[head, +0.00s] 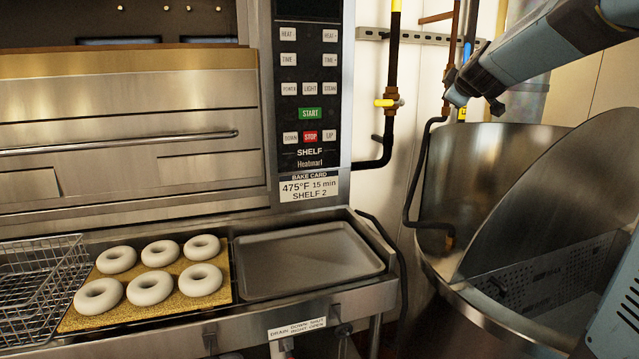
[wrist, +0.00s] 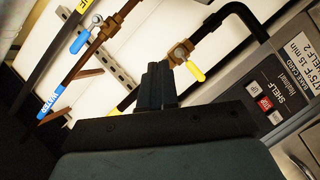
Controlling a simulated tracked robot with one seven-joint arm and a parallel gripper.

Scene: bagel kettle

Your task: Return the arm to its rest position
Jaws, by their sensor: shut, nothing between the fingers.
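My gripper (wrist: 157,75) shows in the wrist view with its two dark fingers together and nothing between them. Pipes and a wall lie beyond it, and the fingers appear clear of them. In the head view my arm (head: 560,45) reaches in from the upper right, above the steel kettle (head: 475,150) and in front of the wall pipes. The fingertips cannot be made out clearly there.
Several pale bagels (head: 149,288) lie on a tan board (head: 215,298) beside a wire basket (head: 40,285). An empty tray (head: 308,262) sits to their right. The oven (head: 130,120) and its control panel (head: 308,90) stand behind. A yellow-handled valve (head: 385,103) projects from the pipes.

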